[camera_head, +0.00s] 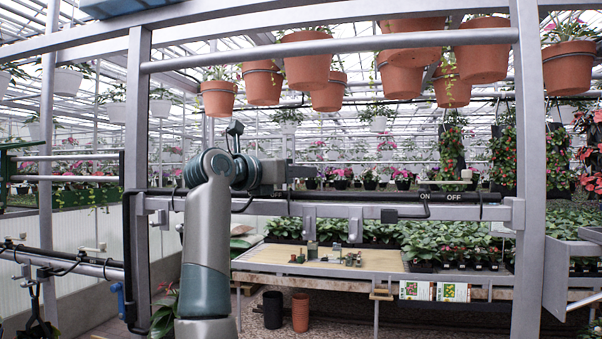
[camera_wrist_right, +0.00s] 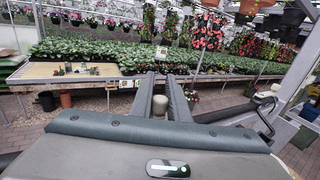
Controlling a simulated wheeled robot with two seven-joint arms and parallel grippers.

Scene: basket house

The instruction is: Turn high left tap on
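My right gripper (camera_head: 300,172) is at the end of the grey and green arm in the head view, pointing right, just above the dark pipe on the upper rail. The right wrist view shows its two fingers (camera_wrist_right: 162,84) apart. A small beige knob (camera_wrist_right: 160,104) shows in the gap between them; I cannot tell whether they touch it. A beige tap handle (camera_head: 466,174) sits at the right end of the upper pipe (camera_head: 380,195), near ON and OFF labels. The pipe behind my arm is hidden, so I cannot make out a high left tap there. My left gripper is not in view.
Metal posts (camera_head: 529,170) and rails frame the space. Terracotta pots (camera_head: 307,60) hang overhead. A potting table (camera_head: 330,262) stands behind the rail. At the left, a lower pipe (camera_head: 60,256) carries another beige handle (camera_head: 92,249). Empty pots stand on the floor.

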